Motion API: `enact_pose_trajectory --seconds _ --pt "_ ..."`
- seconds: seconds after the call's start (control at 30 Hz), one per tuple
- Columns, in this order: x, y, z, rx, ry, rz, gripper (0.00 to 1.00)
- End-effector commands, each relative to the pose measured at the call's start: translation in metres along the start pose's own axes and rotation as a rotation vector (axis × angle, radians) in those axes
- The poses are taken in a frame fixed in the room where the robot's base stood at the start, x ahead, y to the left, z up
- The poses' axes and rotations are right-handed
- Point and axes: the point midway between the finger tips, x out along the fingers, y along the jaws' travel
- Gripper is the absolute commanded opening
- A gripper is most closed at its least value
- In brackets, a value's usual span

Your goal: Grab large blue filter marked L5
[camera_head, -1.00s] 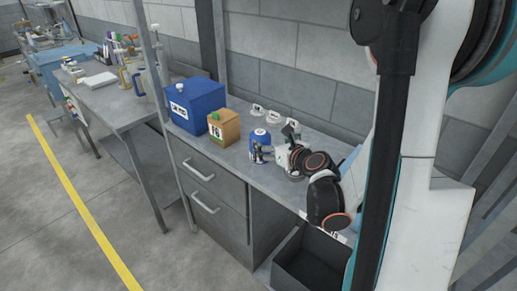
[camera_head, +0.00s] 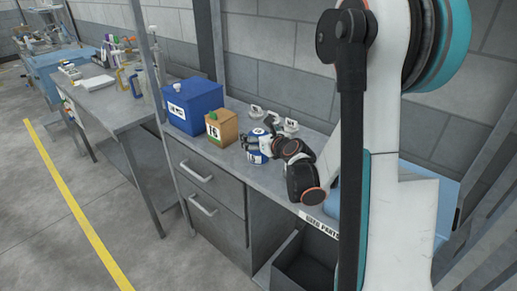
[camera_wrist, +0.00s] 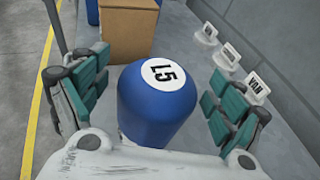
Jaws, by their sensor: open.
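The large blue filter marked L5 (camera_wrist: 157,103) stands upright on the counter, with a white round label on its top. In the wrist view it sits between the open fingers of my gripper (camera_wrist: 158,100), with space visible on both sides. In the head view the blue filter (camera_head: 256,151) is partly hidden by my gripper (camera_head: 262,143), which is at the filter. Whether any finger touches it cannot be told.
A brown box marked 16 (camera_head: 221,128) and a blue container (camera_head: 194,105) stand to the left. Small white label stands (camera_head: 290,125) line the wall side. A dark open bin (camera_head: 305,262) is below the counter (camera_head: 236,160), which carries a "used parts" label.

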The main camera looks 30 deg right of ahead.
Motion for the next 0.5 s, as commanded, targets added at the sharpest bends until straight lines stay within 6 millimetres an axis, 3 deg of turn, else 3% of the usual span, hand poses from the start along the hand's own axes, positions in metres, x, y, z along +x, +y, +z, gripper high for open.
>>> enact_pose_trajectory --seconds 0.07,0.33,0.5 --pt "-0.0005 0.0 0.0004 0.0 0.0 0.0 0.88" --pt "-0.0006 0.0 0.0002 0.0 0.0 0.0 0.29" --pt "-0.0006 0.0 0.0004 0.0 0.0 0.0 0.26"
